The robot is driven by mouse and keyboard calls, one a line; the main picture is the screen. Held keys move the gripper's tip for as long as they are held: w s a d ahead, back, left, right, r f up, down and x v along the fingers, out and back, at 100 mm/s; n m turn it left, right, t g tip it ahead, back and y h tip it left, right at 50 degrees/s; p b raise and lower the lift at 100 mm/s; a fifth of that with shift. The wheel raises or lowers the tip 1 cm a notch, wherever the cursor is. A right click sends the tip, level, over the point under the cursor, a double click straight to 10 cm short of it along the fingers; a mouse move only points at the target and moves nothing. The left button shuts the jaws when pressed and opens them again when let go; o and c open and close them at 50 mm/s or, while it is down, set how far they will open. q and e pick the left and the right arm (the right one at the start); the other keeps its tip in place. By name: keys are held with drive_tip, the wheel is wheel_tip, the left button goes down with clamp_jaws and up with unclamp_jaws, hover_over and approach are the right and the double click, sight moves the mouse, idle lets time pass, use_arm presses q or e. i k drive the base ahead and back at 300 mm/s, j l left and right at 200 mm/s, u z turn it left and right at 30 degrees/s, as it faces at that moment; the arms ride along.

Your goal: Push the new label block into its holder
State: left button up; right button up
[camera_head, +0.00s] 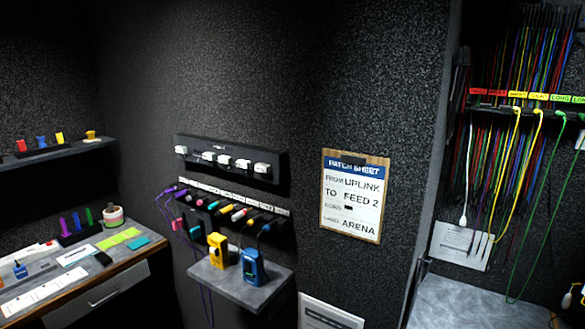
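I cannot tell which piece is the new label block. A row of colored labels (515,95), red, yellow and green, runs along the patch rack at the upper right; their writing is mostly too small to read. A patch sheet (353,196) on the wall reads "FROM UPLINK TO FEED 2" and "LABEL ARENA". White blocks (225,160) sit on a dark wall rail (195,145). On the left desk are white label strips (38,292) and a blue piece (20,270) on a grey holder-like base. Neither of my grippers shows in this view.
A small grey wall shelf (235,285) holds a yellow device (217,251) and a blue device (252,267). Colored plugs (238,212) hang above it. Green and yellow cables (525,200) hang before the rack. The grey counter (465,305) below looks mostly clear.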

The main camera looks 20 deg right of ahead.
sight(207, 155)
drive_tip(key=z, duration=2.85)
drive_tip(key=u, duration=2.7)
drive_tip(key=i+j, duration=0.25)
drive_tip(key=j, duration=0.2)
drive_tip(key=i+j, duration=0.2)
drive_tip(key=j, duration=0.25)
drive_tip(key=i+j, duration=0.25)
drive_tip(key=j, duration=0.2)
drive_tip(key=i+j, duration=0.25)
drive_tip(key=j, duration=0.2)
